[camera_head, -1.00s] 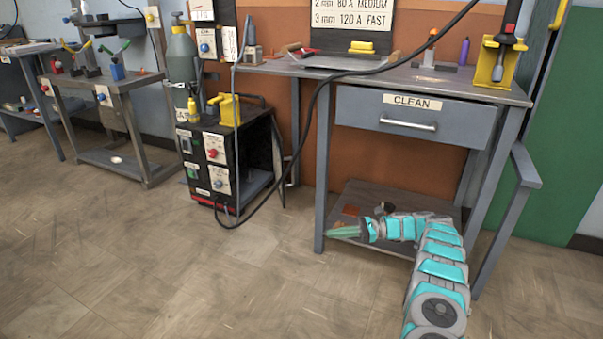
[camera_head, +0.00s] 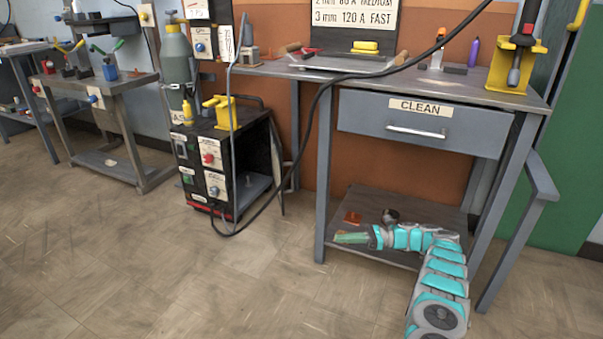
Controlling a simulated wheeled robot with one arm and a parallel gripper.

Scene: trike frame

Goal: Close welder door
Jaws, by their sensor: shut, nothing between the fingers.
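The welder (camera_head: 212,170) is a black box with knobs and labels on its front. It stands on the floor left of the workbench. Its right side is open and shows a grey inner compartment (camera_head: 252,188). The welder door (camera_head: 278,160) appears as a thin panel seen nearly edge-on at the rear right of that opening, swung open. My gripper (camera_head: 347,238) is shut and empty, low in front of the bench's lower shelf. It points left and is well to the right of the welder, touching neither welder nor door.
A black cable (camera_head: 318,95) hangs across the bench front and loops down to the floor by the welder. The workbench (camera_head: 323,180) with a closed drawer (camera_head: 420,125) stands on the right. A gas cylinder (camera_head: 177,65) is behind the welder. The floor in front is clear.

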